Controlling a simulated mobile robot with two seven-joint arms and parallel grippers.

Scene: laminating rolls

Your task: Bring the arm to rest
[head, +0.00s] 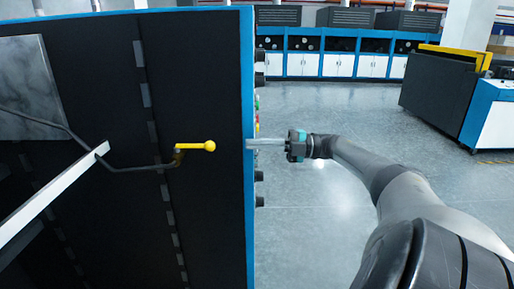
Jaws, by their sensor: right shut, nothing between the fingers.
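My right arm (400,185) reaches in from the lower right. Its right gripper (250,143) points left, with its long pale fingers together and nothing between them. The fingertips are at the blue edge (249,60) of a large black machine (95,100). I cannot tell whether they touch it. A yellow-knobbed lever (196,147) is on the machine's dark face, a little left of the fingertips and apart from them. My left gripper is not in view.
Several coloured buttons and dark knobs (259,175) line the machine's side near the gripper. A white bar (55,195) crosses the machine's lower left. Grey floor (330,115) is open to the right. Blue and white cabinets (340,65) and a black-and-yellow machine (438,95) stand farther back.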

